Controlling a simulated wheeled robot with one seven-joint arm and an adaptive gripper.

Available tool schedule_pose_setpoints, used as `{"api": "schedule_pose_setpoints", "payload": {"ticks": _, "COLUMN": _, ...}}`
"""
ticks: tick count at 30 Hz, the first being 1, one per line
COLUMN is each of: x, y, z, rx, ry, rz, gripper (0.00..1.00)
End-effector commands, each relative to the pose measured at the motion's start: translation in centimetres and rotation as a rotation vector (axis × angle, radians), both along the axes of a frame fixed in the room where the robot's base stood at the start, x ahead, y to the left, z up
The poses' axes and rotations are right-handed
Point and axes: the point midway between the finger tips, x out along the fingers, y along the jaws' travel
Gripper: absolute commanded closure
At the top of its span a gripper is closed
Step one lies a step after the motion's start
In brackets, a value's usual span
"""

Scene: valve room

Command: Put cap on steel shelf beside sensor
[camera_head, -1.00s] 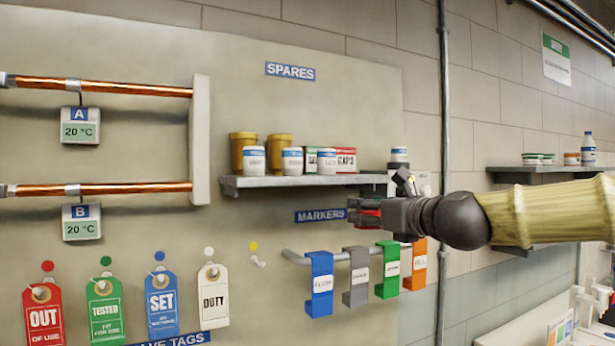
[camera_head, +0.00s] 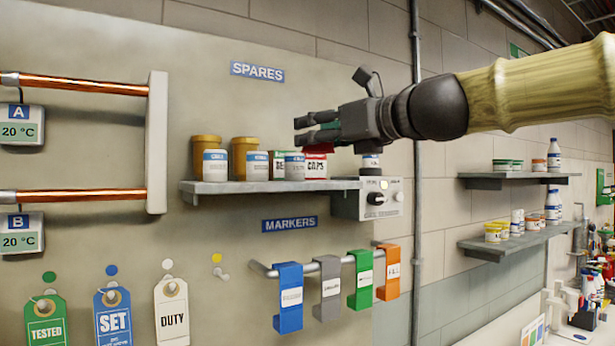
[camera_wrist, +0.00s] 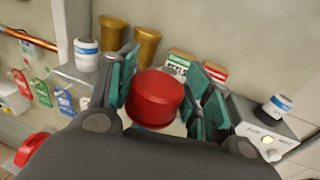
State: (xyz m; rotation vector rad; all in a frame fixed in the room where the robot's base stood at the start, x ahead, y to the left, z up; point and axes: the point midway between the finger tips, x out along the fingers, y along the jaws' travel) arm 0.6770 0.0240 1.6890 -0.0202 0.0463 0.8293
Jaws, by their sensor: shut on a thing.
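My gripper (camera_head: 322,131) is raised over the right part of the steel shelf (camera_head: 268,187) under the SPARES sign. It is shut on a red cap (camera_wrist: 155,97), which sits between the green-padded fingers in the wrist view. In the head view the cap is mostly hidden, with only some red showing under the fingers. I cannot tell which thing is the sensor. A grey box with a dial (camera_head: 379,197) is at the shelf's right end, with a small white and blue jar (camera_wrist: 278,105) on top.
The shelf holds brown tubs (camera_head: 245,152), white and blue jars (camera_head: 215,165), a green and white box (camera_head: 277,164) and a red and white CAPS box (camera_head: 315,168). Marker clips (camera_head: 288,297) hang below. Two wall shelves (camera_head: 515,178) are further right.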

Motion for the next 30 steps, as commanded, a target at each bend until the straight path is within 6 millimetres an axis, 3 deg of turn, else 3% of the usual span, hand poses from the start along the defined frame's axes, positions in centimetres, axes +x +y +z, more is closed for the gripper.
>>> {"api": "schedule_pose_setpoints", "payload": {"ticks": 10, "x": 4.5, "y": -0.8, "z": -1.1, "rx": -0.001, "ry": -0.002, "rz": 0.0, "gripper": 0.61}}
{"api": "schedule_pose_setpoints", "payload": {"ticks": 24, "x": 12.8, "y": -3.2, "z": -1.2, "rx": 0.001, "ry": 0.001, "rz": -0.002, "gripper": 0.61}}
{"api": "schedule_pose_setpoints", "payload": {"ticks": 30, "x": 14.5, "y": -3.6, "z": -1.5, "rx": 0.0, "ry": 0.0, "rz": -0.002, "gripper": 0.61}}
